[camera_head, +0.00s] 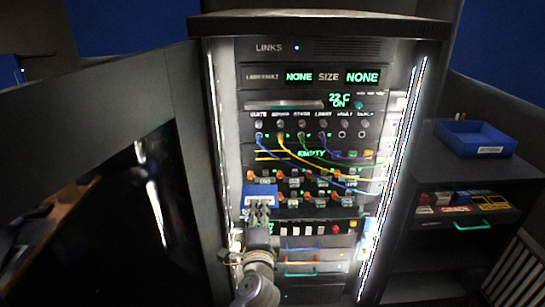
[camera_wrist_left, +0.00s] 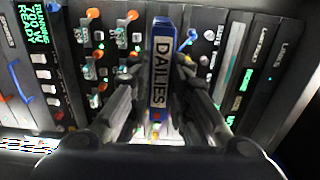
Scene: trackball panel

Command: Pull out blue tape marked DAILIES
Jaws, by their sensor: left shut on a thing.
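The blue tape (camera_wrist_left: 160,75) has a pale label reading DAILIES and stands between the fingers of my left gripper (camera_wrist_left: 158,110) in the left wrist view. The left gripper is shut on it. In the head view the blue tape (camera_head: 259,194) shows at the left of the rack, above my left gripper (camera_head: 260,213), in front of the rows with orange knobs. Whether part of the tape is still inside a slot cannot be told. My right gripper is in neither view.
The rack (camera_head: 310,75) has cables hanging across its middle. An open dark door (camera_head: 100,120) stands at the left. At the right, a blue tray (camera_head: 472,138) sits on a cabinet with an open drawer (camera_head: 468,210) holding several small items.

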